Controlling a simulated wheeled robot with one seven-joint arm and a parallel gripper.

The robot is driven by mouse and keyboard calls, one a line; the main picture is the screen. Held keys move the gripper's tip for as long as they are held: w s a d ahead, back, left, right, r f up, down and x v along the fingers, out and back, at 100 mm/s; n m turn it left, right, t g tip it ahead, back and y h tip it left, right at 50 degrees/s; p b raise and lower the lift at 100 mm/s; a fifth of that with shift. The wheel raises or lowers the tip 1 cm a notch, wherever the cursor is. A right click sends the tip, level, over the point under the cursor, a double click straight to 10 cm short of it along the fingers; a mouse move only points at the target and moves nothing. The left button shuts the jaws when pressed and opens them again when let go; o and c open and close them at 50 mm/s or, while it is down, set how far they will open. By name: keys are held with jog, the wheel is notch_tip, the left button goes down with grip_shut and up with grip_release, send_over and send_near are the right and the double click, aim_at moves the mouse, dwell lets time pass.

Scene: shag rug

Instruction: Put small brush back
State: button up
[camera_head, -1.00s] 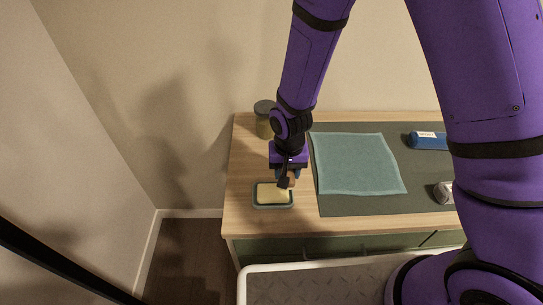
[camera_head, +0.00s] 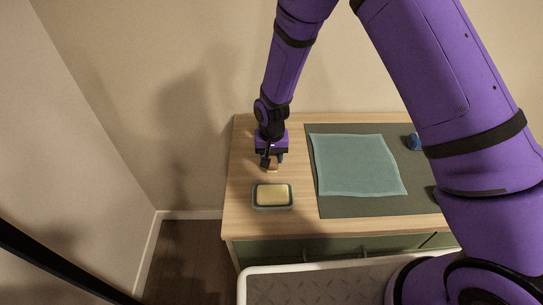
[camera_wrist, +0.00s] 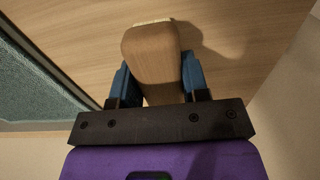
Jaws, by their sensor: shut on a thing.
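The small brush (camera_wrist: 152,55) has a wooden body and a pale edge at its far end. In the wrist view it sits between the two blue fingers of my gripper (camera_wrist: 159,88), which is shut on it. In the head view my gripper (camera_head: 271,160) is low over the left part of the wooden desk (camera_head: 245,205). A bit of the brush (camera_head: 272,169) shows below the fingers. I cannot tell whether the brush touches the desk top.
A dark green dish (camera_head: 272,208) with a pale yellow block (camera_head: 272,194) lies just in front of my gripper. A teal cloth (camera_head: 355,165) lies on a dark mat (camera_head: 345,206) to the right. A blue object (camera_head: 413,142) is partly hidden by my arm.

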jog(key=shift+f, duration=0.15)
jog(key=o, duration=1)
jog(key=shift+o, duration=0.2)
notch_tip(320, 180, up, 12)
jog(key=shift+r, duration=0.25)
